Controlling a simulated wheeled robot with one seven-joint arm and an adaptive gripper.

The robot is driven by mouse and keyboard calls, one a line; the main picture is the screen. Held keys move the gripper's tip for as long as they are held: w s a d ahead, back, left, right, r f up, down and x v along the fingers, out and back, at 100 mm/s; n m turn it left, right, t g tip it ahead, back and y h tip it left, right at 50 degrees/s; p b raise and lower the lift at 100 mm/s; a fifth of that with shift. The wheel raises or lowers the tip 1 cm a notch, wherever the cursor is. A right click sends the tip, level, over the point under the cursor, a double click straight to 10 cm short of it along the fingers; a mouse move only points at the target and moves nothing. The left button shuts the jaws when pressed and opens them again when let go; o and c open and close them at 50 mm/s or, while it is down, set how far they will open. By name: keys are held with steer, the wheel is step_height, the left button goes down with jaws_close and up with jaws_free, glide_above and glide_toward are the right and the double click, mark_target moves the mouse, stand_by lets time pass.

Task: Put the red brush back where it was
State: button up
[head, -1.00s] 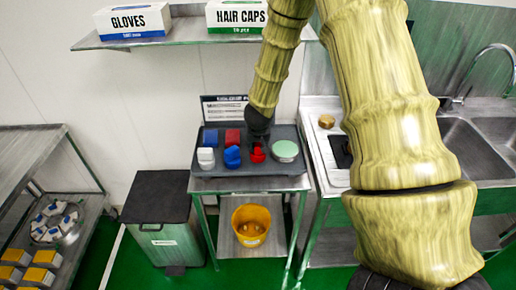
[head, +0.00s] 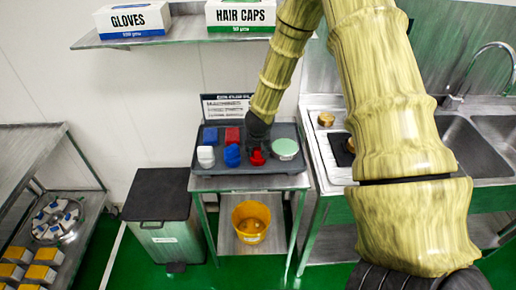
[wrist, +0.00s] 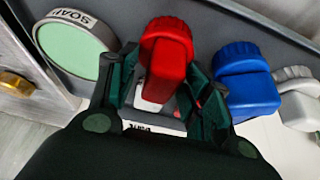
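The red brush (head: 257,157) is at the front of the grey tray (head: 224,171), between the blue brush (head: 232,155) and the green soap dish (head: 286,148). My gripper (head: 259,147) is down at the red brush. In the wrist view, the red brush (wrist: 165,55) lies between the two fingers of my gripper (wrist: 163,80), in a row with the blue brush (wrist: 246,85) and white brush (wrist: 297,95). The fingers are close to its sides; whether they press on it is unclear. Its underside is hidden.
Behind the brushes, the tray holds a blue block (head: 210,136) and a red block (head: 233,135), with a sign (head: 227,106) behind. A sink (head: 470,138) is at the right. A shelf with boxes is above. A yellow bucket (head: 251,222) is below.

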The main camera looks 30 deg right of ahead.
steer(key=shift+r, duration=0.15)
steer(key=b+v, duration=0.2)
steer(key=v, duration=1)
steer(key=s+a+f+n+g, duration=0.1)
steer(key=s+a+f+n, duration=0.15)
steer(key=s+f, duration=0.65)
steer(key=s+a+f+n+g, duration=0.1)
steer(key=s+a+f, duration=0.3)
steer(key=s+f, duration=0.55)
steer(key=s+a+f+n+g+y, duration=0.1)
steer(key=s+a+f, duration=0.4)
steer(key=s, duration=0.3)
steer(key=s+a+f+n+g+y, duration=0.1)
steer(key=s+a+f, duration=0.5)
steer(key=s+f, duration=0.2)
steer(key=shift+s+y, duration=0.4)
steer(key=shift+f+n, duration=0.1)
steer(key=shift+n, duration=0.15)
step_height(320, 180, down, 6)
steer(key=b, duration=0.6)
